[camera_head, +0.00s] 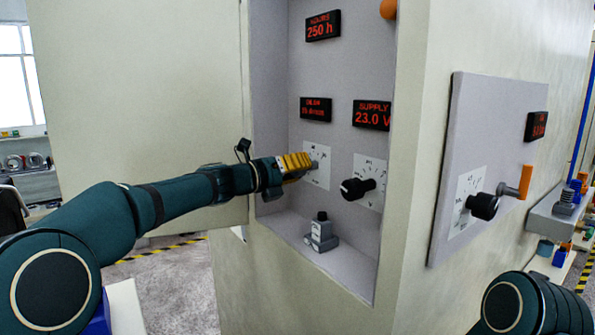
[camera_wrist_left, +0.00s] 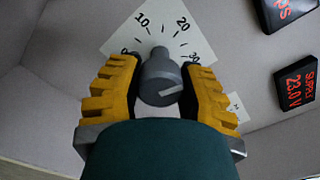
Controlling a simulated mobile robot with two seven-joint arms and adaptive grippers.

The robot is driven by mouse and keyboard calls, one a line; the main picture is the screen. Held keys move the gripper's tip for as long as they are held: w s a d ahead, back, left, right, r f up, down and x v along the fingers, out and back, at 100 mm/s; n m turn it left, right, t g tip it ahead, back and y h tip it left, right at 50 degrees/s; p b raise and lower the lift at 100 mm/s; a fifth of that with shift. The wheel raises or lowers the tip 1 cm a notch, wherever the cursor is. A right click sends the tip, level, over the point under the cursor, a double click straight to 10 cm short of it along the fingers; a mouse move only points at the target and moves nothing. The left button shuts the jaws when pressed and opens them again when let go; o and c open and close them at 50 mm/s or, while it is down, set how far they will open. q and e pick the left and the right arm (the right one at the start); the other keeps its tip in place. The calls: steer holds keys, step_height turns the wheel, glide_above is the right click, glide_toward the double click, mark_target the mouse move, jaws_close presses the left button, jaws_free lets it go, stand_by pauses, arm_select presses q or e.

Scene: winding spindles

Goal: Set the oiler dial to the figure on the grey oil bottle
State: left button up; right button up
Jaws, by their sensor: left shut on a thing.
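A grey dial knob (camera_wrist_left: 158,72) sits on a white scale plate (camera_wrist_left: 150,28) marked 0, 10, 20 and 30. My left gripper (camera_head: 308,163) is shut on this knob, with one yellow finger on each side of it in the left wrist view (camera_wrist_left: 158,66). A pale mark shows on the knob's face towards the lower right; I cannot tell which figure it is set to. The grey oil bottle (camera_head: 321,232) with a black cap stands upright on the recess ledge. Its white label is too small to read. My right gripper is out of view.
A black knob (camera_head: 357,188) on another scale is right of the gripper. Red displays hang above, including a supply display (camera_head: 371,115) reading 23.0 V and an hours display (camera_head: 322,26) reading 250 h. A side panel (camera_head: 490,150) carries another black knob and an orange handle.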

arm_select(q)
steer(key=shift+r, duration=0.2)
steer(key=o, duration=1.2)
steer(key=shift+f, duration=0.1)
steer(key=v, duration=1.2)
